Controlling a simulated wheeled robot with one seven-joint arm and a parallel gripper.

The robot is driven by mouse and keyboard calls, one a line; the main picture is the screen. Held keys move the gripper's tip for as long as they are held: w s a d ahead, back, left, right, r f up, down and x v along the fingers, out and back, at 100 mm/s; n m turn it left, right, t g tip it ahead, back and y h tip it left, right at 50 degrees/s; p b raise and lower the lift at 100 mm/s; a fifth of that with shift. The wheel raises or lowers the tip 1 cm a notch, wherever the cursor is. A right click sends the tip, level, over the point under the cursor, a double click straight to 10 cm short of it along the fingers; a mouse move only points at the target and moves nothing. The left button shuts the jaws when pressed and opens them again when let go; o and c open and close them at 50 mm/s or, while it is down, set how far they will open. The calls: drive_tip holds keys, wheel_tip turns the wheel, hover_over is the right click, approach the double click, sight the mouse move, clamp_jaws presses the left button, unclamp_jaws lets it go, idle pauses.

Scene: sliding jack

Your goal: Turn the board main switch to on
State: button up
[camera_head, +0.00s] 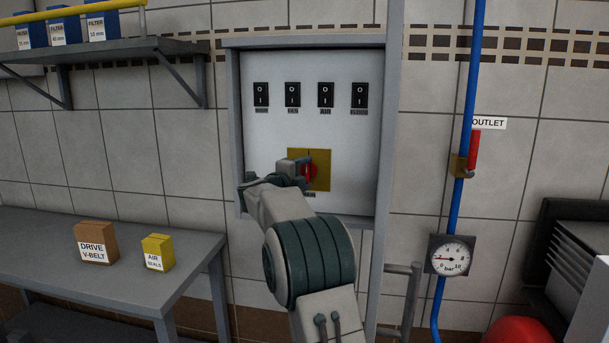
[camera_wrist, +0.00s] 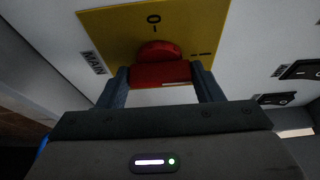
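The main switch has a red knob with a bar handle (camera_wrist: 160,73) on a yellow plate (camera_wrist: 105,30). The plate (camera_head: 322,180) is low on the grey board, marked 0 at the top and I at the right in the wrist view. A label reading MAIN (camera_wrist: 94,62) is beside it. A pale line on the handle's right half lies toward the I side. My gripper (camera_wrist: 160,80) has one finger against each side of the handle, with no clear gap, and appears shut on it. In the head view my gripper (camera_head: 300,175) partly covers the plate and knob.
The board (camera_head: 262,140) has several black rocker switches (camera_head: 292,94) above the plate. A bench (camera_head: 190,245) with two boxes stands at the left. A blue pipe (camera_head: 462,130) with a red outlet lever (camera_head: 474,150) and a gauge (camera_head: 450,256) is at the right.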

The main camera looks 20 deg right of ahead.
drive_tip(key=o, duration=0.3)
drive_tip(key=shift+d, duration=0.1)
drive_tip(key=shift+o, duration=0.2)
drive_tip(key=b+v, duration=0.1)
drive_tip(key=v, duration=1.3)
